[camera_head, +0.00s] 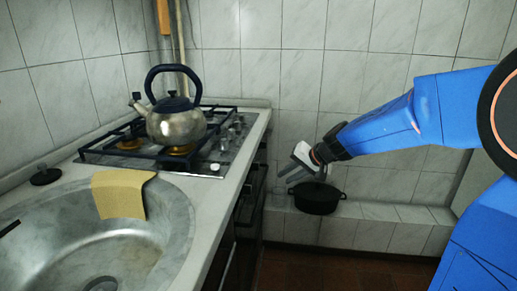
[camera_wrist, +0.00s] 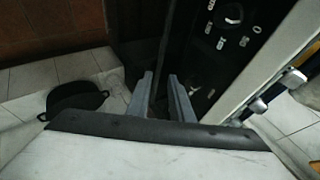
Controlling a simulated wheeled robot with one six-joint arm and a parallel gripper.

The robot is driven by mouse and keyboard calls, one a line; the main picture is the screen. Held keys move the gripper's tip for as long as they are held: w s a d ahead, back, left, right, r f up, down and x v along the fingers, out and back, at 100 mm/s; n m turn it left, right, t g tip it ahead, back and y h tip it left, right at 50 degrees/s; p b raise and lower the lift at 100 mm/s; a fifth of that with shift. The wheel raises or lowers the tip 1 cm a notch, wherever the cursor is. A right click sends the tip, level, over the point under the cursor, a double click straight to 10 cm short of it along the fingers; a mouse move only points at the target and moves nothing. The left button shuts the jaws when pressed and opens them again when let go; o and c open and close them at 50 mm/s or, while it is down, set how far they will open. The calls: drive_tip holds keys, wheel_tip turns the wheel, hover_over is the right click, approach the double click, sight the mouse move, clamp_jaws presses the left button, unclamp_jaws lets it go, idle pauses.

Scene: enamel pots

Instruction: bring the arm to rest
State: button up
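My arm reaches in from the right in the head view, and my gripper (camera_head: 300,180) hangs in the air right of the stove, in front of the tiled wall. In the wrist view the two grey fingers of my gripper (camera_wrist: 163,95) stand apart with nothing between them.
A steel kettle (camera_head: 177,122) stands on the gas hob (camera_head: 215,155). A yellow cloth (camera_head: 120,195) hangs over the edge of the sink (camera_head: 165,235). The front of the stove with its knobs (camera_wrist: 257,104) is close to the right of my fingers.

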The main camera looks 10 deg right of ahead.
drive_tip(key=s+d+r+n+g+h, duration=0.1)
drive_tip(key=s, duration=0.8)
drive_tip(key=s+d+r+n+h, duration=0.1)
drive_tip(key=s+n, duration=0.1)
drive_tip(key=s, duration=0.7)
drive_tip(key=s+d+f+h, duration=0.1)
drive_tip(key=s+d, duration=0.3)
drive_tip(key=s, duration=0.5)
drive_tip(key=s+d+f+n+h, duration=0.1)
drive_tip(key=s+d+f+h, duration=0.1)
drive_tip(key=s, duration=0.8)
drive_tip(key=shift+d+g+h, duration=0.4)
drive_tip(key=shift+d, duration=0.5)
